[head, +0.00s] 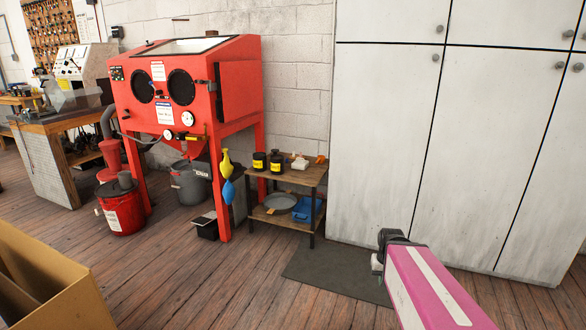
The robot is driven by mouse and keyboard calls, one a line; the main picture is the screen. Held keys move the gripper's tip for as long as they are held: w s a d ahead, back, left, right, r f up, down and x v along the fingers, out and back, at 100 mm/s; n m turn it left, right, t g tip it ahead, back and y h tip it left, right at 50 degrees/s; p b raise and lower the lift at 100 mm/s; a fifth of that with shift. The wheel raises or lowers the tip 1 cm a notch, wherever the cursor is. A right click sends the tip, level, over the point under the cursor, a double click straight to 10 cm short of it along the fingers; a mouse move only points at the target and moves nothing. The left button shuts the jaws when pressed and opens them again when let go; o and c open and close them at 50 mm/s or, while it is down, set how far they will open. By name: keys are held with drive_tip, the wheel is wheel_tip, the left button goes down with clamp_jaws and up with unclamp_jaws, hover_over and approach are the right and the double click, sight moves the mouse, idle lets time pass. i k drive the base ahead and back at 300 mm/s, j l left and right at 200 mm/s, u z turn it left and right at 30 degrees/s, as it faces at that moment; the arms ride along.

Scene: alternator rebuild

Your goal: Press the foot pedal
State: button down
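A small black box-like unit with a lighter top plate (205,226) sits on the floor below the red blasting cabinet (190,95), just left of its front right leg. It looks like the foot pedal, but it is small here and I cannot tell if its plate is pressed. My gripper (378,262) is at the lower right, above the floor near a dark mat. It is well to the right of the pedal and apart from it. Its fingers are too small and turned away to show whether they are open.
A red bucket (122,209) and a grey bucket (189,184) stand left of the pedal. A wooden shelf cart (300,178) holds jars and a blue bin. A cardboard box (60,280) is at front left, and white cabinets (385,130) at right. The middle floor is clear.

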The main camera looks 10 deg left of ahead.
sight(203, 221)
drive_tip(key=i+j+u, duration=0.1)
drive_tip(key=i+u, duration=0.7)
drive_tip(key=u, duration=0.15)
drive_tip(key=i+l+u, duration=0.15)
drive_tip(key=i+u, duration=0.35)
drive_tip(key=i+j+u, duration=0.2)
drive_tip(key=i, duration=0.3)
drive_tip(key=i+j+z, duration=0.2)
drive_tip(key=z, duration=0.25)
drive_tip(key=i+j+z, duration=0.15)
drive_tip(key=j+z, duration=0.3)
drive_tip(key=i+j+z, duration=0.1)
drive_tip(key=j+z, duration=0.35)
drive_tip(key=i, duration=0.5)
